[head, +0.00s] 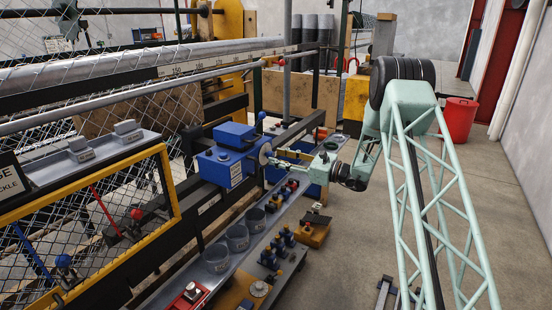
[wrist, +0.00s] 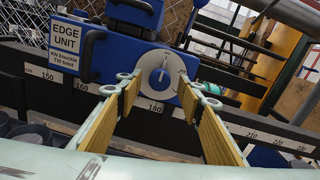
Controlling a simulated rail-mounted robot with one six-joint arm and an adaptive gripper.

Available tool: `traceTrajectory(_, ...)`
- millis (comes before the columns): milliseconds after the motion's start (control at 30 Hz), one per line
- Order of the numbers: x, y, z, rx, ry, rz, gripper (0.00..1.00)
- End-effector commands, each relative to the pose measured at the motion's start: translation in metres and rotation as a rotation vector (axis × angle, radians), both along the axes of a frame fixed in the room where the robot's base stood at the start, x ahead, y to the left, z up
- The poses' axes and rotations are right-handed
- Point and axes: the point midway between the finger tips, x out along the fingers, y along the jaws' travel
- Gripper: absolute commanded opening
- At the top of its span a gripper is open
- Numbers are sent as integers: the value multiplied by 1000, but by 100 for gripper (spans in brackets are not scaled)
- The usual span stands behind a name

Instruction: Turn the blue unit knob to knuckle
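The blue edge unit (head: 226,158) sits on the dark rail in the head view. In the wrist view its sign (wrist: 65,43) reads "EDGE UNIT", "KN knuckle", "TW twist". In the head view the dial (head: 265,154) shows edge-on at the unit's right face. My gripper (wrist: 159,84) is open, its yellow-padded fingers apart on either side of the knob. Whether the tips touch it cannot be told.
A numbered scale rail (wrist: 250,128) runs below the unit. In the head view, grey cups (head: 237,237) and small blue-and-black fittings (head: 270,258) stand on the bench below. A yellow-framed mesh guard (head: 168,190) is at left. Open floor lies at right, with a red bin (head: 460,118).

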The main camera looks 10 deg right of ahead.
Motion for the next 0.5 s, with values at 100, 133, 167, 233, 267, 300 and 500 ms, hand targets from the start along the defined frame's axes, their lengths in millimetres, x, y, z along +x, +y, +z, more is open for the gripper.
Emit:
traceTrajectory(100, 6, 7, 0, 1, -1, 1, 35)
traceTrajectory(133, 7, 9, 0, 1, -1, 1, 35)
traceTrajectory(167, 7, 9, 0, 1, -1, 1, 35)
traceTrajectory(233, 9, 11, 0, 1, -1, 0, 35)
traceTrajectory(267, 9, 11, 0, 1, -1, 0, 35)
traceTrajectory(300, 10, 12, 0, 1, -1, 0, 35)
traceTrajectory(500, 10, 12, 0, 1, -1, 0, 35)
